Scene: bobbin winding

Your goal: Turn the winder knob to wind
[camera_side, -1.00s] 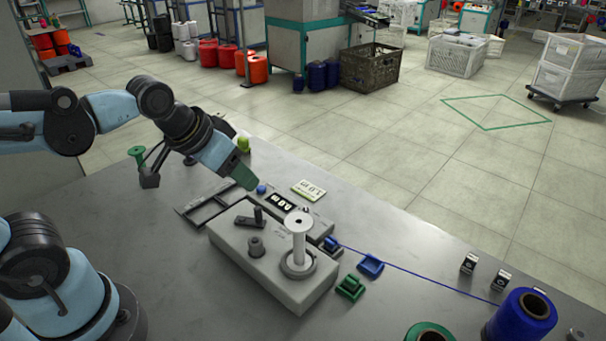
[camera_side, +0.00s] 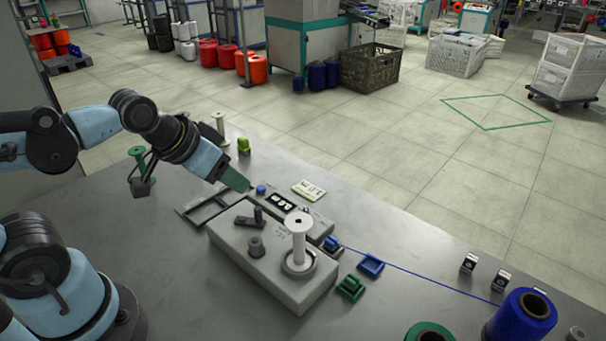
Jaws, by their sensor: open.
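The winder is a grey box (camera_side: 240,251) on the table. On its top stand a dark round knob (camera_side: 256,246), a black lever (camera_side: 251,220) and a white bobbin (camera_side: 299,235) upright on a spindle. Behind it is a counter unit with a white-digit display (camera_side: 281,202) and a small blue knob (camera_side: 261,190). My gripper (camera_side: 247,187), with green-grey fingers, points down just left of the blue knob. It is open and seems empty; its fingertip gap is too small to make out. I cannot tell whether it touches the blue knob.
Blue thread runs from the winder's right side to a blue spool (camera_side: 521,318). A blue holder (camera_side: 371,265) and green holder (camera_side: 350,288) lie right of the winder. An empty frame (camera_side: 205,210) lies to its left. A green bobbin (camera_side: 138,160) stands farther left.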

